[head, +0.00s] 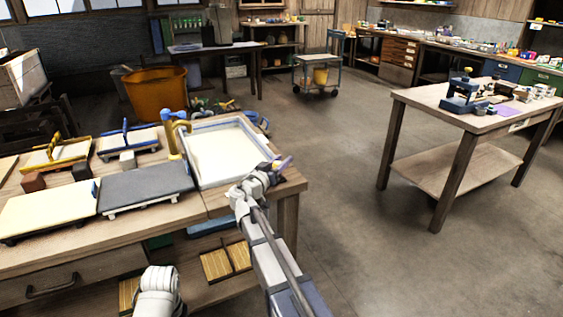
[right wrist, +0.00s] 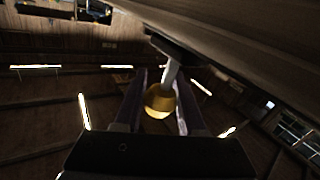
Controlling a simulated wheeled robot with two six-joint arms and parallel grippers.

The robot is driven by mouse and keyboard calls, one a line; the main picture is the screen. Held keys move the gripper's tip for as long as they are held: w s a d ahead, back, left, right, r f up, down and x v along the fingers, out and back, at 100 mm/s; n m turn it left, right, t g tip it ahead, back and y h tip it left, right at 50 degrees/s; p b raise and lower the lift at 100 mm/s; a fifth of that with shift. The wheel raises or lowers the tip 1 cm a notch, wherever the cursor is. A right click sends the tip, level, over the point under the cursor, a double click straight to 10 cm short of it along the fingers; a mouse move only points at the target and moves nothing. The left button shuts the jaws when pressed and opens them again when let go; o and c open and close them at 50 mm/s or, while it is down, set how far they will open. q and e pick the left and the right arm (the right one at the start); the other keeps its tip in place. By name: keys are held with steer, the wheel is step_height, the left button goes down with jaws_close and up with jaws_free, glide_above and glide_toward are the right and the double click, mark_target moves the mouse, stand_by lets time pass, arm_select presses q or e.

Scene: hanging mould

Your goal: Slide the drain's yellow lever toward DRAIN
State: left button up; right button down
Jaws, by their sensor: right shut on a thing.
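The white basin (head: 228,152) with a blue-grey rim sits at the right end of the wooden bench. My right gripper (head: 276,167) is at the basin's near right corner, by the bench's edge. In the right wrist view the lever shows as a yellow rounded knob (right wrist: 160,101) on a pale grey rod (right wrist: 171,72). The knob lies between the two fingers of my right gripper (right wrist: 161,92), which are shut on it. In the head view the gripper hides most of the lever. No DRAIN marking is readable. My left gripper is not visible.
A yellow tap (head: 173,135) stands at the basin's left edge. A grey board (head: 146,187) and a cream board (head: 48,208) lie on the bench to the left. An orange tub (head: 156,88) stands behind. The floor right of the bench is clear up to another table (head: 425,103).

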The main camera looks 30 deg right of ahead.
stand_by(0.9)
steer(key=a, duration=0.6)
steer(key=shift+a, duration=0.15)
steer(key=c, duration=0.5)
jaws_free()
steer(key=shift+a, duration=0.15)
steer(key=v, duration=0.7)
steer(key=shift+s+a, duration=0.25)
steer(key=shift+a, duration=0.1)
